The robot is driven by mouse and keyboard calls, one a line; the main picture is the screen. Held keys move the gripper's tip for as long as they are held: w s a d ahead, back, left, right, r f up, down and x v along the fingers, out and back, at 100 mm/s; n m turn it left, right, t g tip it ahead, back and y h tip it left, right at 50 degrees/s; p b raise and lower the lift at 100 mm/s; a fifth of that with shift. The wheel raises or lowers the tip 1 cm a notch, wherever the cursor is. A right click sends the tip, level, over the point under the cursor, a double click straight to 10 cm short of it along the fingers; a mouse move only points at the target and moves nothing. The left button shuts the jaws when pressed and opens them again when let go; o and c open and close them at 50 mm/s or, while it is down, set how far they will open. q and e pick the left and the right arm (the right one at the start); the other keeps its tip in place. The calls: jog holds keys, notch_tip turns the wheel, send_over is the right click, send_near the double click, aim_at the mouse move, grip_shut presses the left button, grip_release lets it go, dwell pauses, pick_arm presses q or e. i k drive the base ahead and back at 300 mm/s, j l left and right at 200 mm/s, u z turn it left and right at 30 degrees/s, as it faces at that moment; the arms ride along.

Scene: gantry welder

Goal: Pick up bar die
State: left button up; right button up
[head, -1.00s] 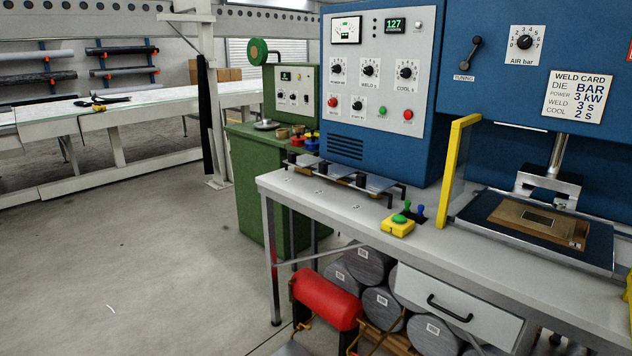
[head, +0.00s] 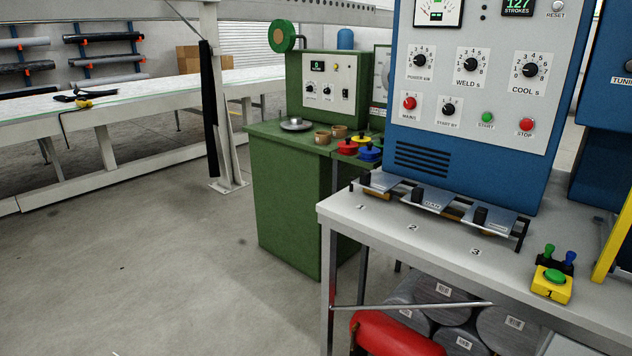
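Several metal dies with black grips rest in a dark rack along the front of the white table, above the numbers 1, 2 and 3. The left die (head: 383,182) is over number 1, the middle die (head: 428,199) over number 2, and the right die (head: 490,220) over number 3. The middle die has a small label, too small to read. I cannot tell which one is the bar die. Neither of my grippers is in view.
The blue welder cabinet (head: 470,110) stands behind the dies. A yellow button box (head: 551,285) sits to their right. The green bench (head: 290,200) is at the left. Rolls (head: 440,295) and a red tank (head: 395,335) lie under the table (head: 390,235). The floor at left is clear.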

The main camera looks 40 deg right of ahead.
aim_at(429, 199)
jog(key=i+j+z, duration=0.15)
jog(key=i, duration=0.35)
jog(key=i+j+z, duration=0.2)
jog(key=i, duration=0.35)
jog(key=i+j+z, duration=0.15)
jog(key=i, duration=0.35)
jog(key=i+z, duration=0.25)
jog(key=z, duration=0.2)
jog(key=i+j+z, duration=0.2)
jog(key=z, duration=0.3)
jog(key=i+j+z, duration=0.2)
jog(key=z, duration=0.25)
jog(key=i+j+z, duration=0.15)
jog(key=z, duration=0.35)
jog(key=j, duration=0.1)
